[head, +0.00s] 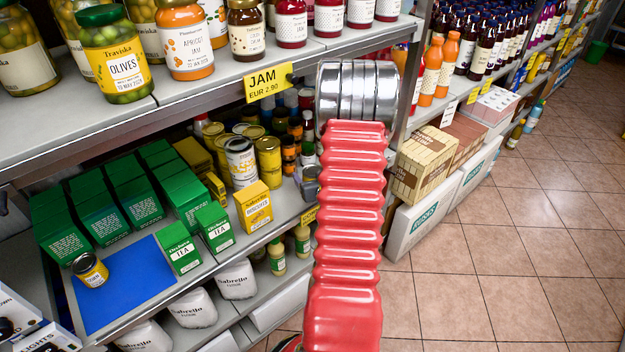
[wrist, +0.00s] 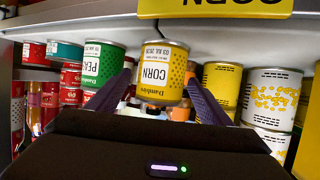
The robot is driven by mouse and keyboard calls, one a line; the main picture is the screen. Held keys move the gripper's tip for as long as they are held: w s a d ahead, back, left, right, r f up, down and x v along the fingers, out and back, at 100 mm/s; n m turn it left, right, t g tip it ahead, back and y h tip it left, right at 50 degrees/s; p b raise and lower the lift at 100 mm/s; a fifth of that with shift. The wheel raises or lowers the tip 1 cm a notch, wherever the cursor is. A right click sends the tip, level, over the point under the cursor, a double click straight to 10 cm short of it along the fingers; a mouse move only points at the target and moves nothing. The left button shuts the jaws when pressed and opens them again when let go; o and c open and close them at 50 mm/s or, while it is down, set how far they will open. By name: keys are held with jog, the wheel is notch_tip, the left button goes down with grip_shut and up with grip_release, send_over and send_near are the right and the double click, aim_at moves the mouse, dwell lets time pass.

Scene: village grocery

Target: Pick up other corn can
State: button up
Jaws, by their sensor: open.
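A yellow corn can (wrist: 160,72) with a white label shows in the middle of the wrist view, which appears upside down. My gripper (wrist: 159,84) is open, with one dark finger on each side of this can in the picture. I cannot tell whether the fingers touch it. The gripper is not visible in the head view, where my red arm takes up the middle. Another small yellow can (head: 90,270), its label too small to read, stands alone on a blue mat (head: 125,280) at the left of the lower shelf.
A green-labelled pea can (wrist: 103,62) is left of the corn can in the wrist view; more yellow cans (wrist: 221,84) stand to the right. Jars (head: 112,55) line the shelf above.

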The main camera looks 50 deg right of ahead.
jog(key=shift+c, duration=0.5)
jog(key=c, duration=1.2)
jog(key=shift+r, duration=0.2)
jog(key=shift+r, duration=4.85)
